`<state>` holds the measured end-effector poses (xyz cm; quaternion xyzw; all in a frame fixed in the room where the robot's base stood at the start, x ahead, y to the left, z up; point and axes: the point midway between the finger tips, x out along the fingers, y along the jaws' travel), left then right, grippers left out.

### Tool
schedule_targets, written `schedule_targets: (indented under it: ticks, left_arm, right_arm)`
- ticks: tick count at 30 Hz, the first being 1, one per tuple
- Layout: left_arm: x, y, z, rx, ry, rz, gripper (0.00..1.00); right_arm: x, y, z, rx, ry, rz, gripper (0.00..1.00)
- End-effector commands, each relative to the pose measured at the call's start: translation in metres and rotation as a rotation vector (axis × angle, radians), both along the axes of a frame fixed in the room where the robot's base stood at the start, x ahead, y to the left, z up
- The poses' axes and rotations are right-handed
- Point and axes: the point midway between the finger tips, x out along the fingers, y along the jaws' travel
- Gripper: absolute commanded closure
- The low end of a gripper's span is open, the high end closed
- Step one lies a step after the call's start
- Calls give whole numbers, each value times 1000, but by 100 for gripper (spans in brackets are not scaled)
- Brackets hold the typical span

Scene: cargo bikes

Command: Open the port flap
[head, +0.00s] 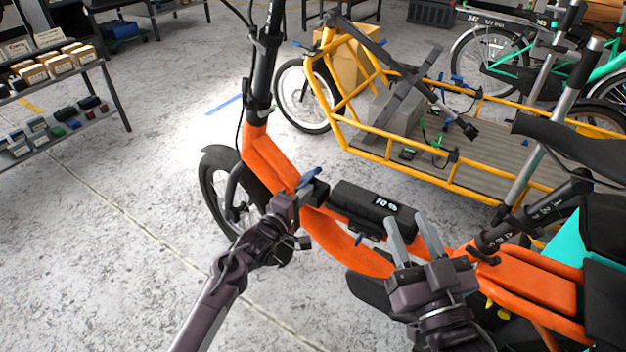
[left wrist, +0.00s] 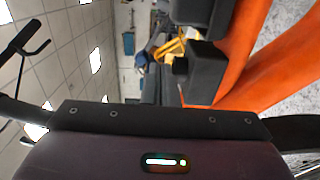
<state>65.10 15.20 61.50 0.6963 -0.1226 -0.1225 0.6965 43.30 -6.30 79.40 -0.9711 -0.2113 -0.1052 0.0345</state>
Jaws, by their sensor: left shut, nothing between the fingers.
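The orange bike frame (head: 345,250) carries a black battery block (head: 372,208) with a small lit display. A smaller black box (head: 318,190) sits at the block's left end, with a blue piece (head: 309,179) above it; I cannot tell whether this is the port flap. My left gripper (head: 293,197) is shut and empty, close beside the small box; contact is unclear. In the left wrist view a dark block (left wrist: 207,75) stands against the orange frame, above my gripper's body. My right gripper (head: 414,234) is open and empty, near the block's right end.
A yellow cargo bike (head: 455,170) with a slatted bed stands behind. A shelf (head: 60,95) with boxes and small items is at left. The black saddle (head: 575,148) is at right.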

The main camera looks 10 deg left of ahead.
Motion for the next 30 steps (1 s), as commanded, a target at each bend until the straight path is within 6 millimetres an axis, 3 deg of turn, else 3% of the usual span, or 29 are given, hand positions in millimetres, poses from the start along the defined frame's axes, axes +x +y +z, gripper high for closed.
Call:
schedule_targets:
  ticks: [30]
  left_arm:
    - [12, 32, 7, 0, 0, 0, 100]
  right_arm:
    - [0, 0, 10, 0, 0, 0, 64]
